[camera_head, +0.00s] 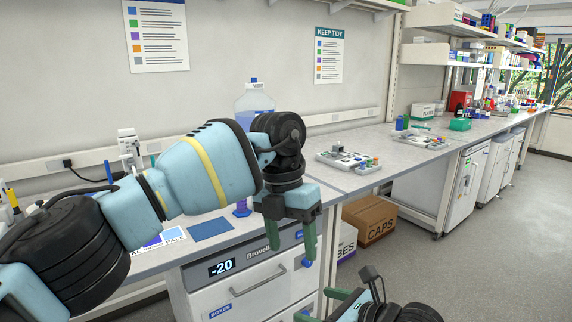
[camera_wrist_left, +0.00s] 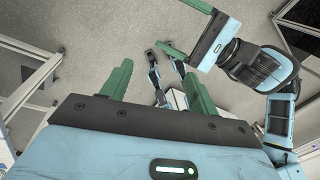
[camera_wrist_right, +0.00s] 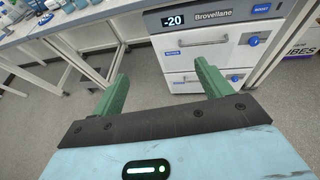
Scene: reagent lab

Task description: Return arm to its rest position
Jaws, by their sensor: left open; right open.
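My left gripper (camera_head: 294,243) hangs fingers-down in front of the bench edge in the head view, its green fingers apart and empty. In the left wrist view its open fingers (camera_wrist_left: 157,95) point at the grey floor. My right gripper (camera_head: 330,303) is low at the bottom of the head view, partly cut off by the frame. In the right wrist view its green fingers (camera_wrist_right: 163,95) are spread with nothing between them, facing the freezer drawers. The right gripper also shows at the top of the left wrist view.
A freezer (camera_head: 243,290) showing -20 stands under the bench (camera_head: 265,216). A blue mat (camera_head: 210,229) and a large bottle (camera_head: 253,100) are on the bench. A tray (camera_head: 348,160) lies farther right. Cardboard boxes (camera_head: 369,219) stand on the floor under the bench. The floor (camera_head: 480,270) at right is clear.

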